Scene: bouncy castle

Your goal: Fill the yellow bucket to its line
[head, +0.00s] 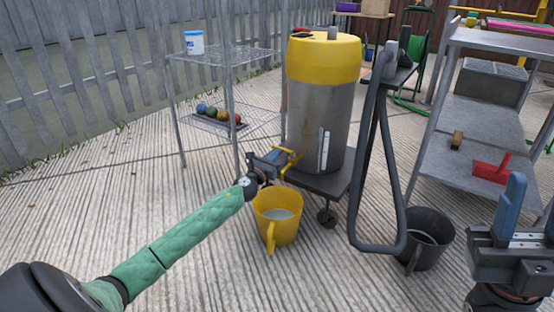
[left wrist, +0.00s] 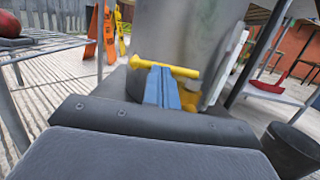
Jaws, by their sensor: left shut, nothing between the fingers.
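The yellow bucket (head: 268,230) stands upright on the ground below the drum's tap, with pale liquid inside; I cannot make out its line. The grey drum (head: 318,115) with a yellow top stands on a dark trolley. Its yellow tap (head: 292,163) sticks out low on the left, above the bucket. My left gripper (head: 277,157) is shut and empty at the tap. In the left wrist view, its blue fingers (left wrist: 162,80) are together just at the yellow tap bar (left wrist: 168,67); contact is unclear. My right gripper (head: 532,212) is open and empty at lower right.
A black bucket (head: 428,238) stands right of the trolley, whose bent handle (head: 357,190) rises between. A wire rack (head: 222,118) with coloured balls is at left. A metal shelf (head: 480,125) holds a red scoop (head: 492,168). The ground at front left is clear.

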